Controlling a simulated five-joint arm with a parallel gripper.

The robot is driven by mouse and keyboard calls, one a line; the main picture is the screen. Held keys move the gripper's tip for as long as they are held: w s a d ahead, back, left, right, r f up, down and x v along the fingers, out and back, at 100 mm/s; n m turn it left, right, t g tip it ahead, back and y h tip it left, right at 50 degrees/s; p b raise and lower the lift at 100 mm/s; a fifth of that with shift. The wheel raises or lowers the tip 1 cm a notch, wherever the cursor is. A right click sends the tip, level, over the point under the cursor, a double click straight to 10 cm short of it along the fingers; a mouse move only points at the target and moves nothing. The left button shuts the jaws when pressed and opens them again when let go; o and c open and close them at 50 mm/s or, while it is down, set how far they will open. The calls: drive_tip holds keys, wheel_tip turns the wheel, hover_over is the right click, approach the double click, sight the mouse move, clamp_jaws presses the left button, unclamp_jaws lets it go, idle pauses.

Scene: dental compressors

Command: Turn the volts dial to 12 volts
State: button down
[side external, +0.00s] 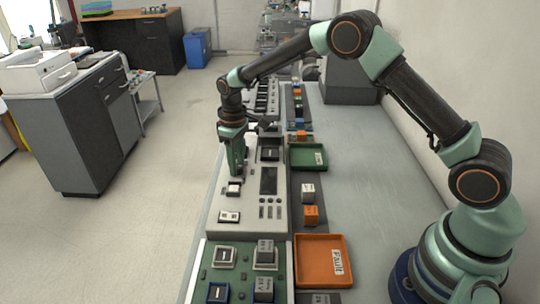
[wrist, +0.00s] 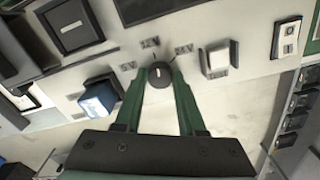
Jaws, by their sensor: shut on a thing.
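The volts dial (wrist: 160,83) is a small round black knob with a light pointer mark, on the pale grey panel (wrist: 225,28). The mark points up the picture, roughly toward the middle of three small labels. The middle label (wrist: 150,43) looks like 12V; the right label (wrist: 184,49) looks like 24V; the left label (wrist: 128,66) is too small to read surely. My gripper (wrist: 160,74) is shut on the dial, one green finger on each side. In the side view my gripper (side external: 236,168) points down over the panel and hides the dial.
Beside the panel lie a green tray (side external: 325,158), a white block (side external: 308,192), an orange block (side external: 311,215) and an orange tray (side external: 345,283). The bench at right is clear.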

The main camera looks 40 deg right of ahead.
drive_tip(key=shift+r+n, duration=0.1)
drive_tip(key=shift+n, duration=0.5)
drive_tip(key=c, duration=0.5)
unclamp_jaws()
wheel_tip(320, 180, up, 12)
idle(0.4)
